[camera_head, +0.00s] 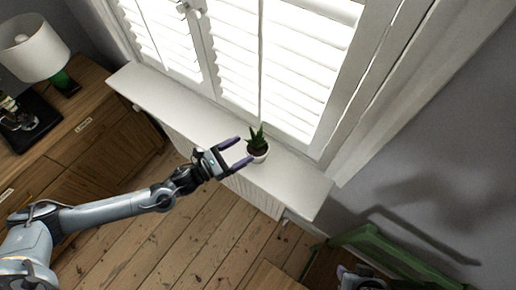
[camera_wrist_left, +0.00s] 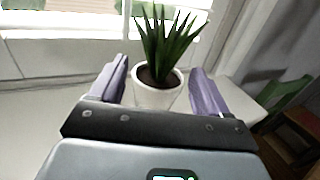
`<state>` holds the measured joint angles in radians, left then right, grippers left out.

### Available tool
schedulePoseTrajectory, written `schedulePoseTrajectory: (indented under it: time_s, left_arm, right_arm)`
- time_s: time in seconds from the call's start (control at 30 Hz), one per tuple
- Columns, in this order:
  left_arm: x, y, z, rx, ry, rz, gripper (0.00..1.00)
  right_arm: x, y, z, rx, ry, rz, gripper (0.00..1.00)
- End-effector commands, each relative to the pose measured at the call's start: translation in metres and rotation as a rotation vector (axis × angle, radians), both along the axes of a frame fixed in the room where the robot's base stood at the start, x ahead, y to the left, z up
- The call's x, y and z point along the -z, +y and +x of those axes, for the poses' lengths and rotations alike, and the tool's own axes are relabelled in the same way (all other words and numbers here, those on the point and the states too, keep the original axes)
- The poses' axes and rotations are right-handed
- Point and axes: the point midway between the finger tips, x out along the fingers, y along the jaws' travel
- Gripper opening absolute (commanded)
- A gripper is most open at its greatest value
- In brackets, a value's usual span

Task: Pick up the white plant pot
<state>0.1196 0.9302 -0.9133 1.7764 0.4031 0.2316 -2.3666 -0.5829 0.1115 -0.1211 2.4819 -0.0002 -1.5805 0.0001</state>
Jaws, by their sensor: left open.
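The white plant pot (camera_head: 259,157) holds dark soil and a spiky green plant (camera_head: 257,137). It stands upright on the white windowsill (camera_head: 190,118). My left gripper (camera_head: 240,151) is open at the pot, its two purple fingers pointing toward it. In the left wrist view the pot (camera_wrist_left: 157,97) shows between the fingers, slightly ahead of the gripper (camera_wrist_left: 162,92), with the plant rising above them. Its lower part is hidden by the gripper body. Whether the fingers touch the pot I cannot tell.
White shutters (camera_head: 285,60) stand behind the sill. A wooden cabinet (camera_head: 85,125) with a white-shaded lamp (camera_head: 32,48) is at the left. A green chair (camera_head: 370,243) is at the lower right. The sill is clear on both sides of the pot.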

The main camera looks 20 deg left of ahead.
Motion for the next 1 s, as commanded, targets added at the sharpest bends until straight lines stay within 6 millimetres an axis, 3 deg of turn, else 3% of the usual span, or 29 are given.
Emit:
schedulePoseTrajectory:
  time_s: [0.7, 1.0]
  left_arm:
    - [-0.002, -0.042, 0.05, 0.0, 0.001, 0.0, 0.77]
    - [-0.002, -0.043, 0.052, 0.0, 0.002, 0.0, 0.77]
  right_arm:
    - [-0.007, -0.004, 0.001, -0.007, -0.002, -0.014, 0.43]
    - [-0.007, -0.002, 0.001, -0.003, -0.002, -0.007, 0.43]
